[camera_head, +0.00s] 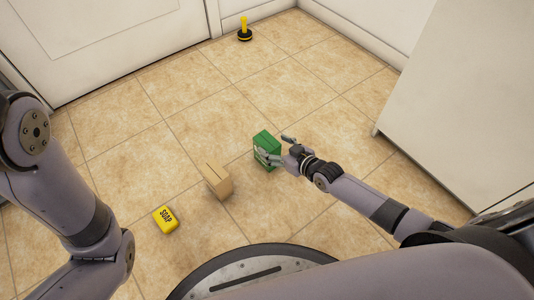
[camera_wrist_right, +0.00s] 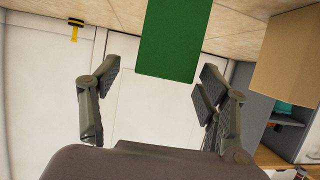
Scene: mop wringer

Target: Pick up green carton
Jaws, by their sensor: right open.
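The green carton (camera_head: 266,147) stands upright on the tiled floor in the head view, near the middle. My right gripper (camera_head: 276,150) is at its right side, low near the floor, with its fingers spread. In the right wrist view the green carton (camera_wrist_right: 174,38) is ahead, between the lines of the two open fingers (camera_wrist_right: 152,88). I cannot tell whether a finger touches it. Nothing is held in the right gripper. My left arm comes in at the left of the head view, but its gripper is out of sight.
A brown box (camera_head: 218,181) stands just left of the carton, and a yellow soap pack (camera_head: 166,219) lies further left. A yellow-handled black object (camera_head: 245,30) stands far back near the wall. A white cabinet (camera_head: 465,100) is at the right. The floor behind the carton is clear.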

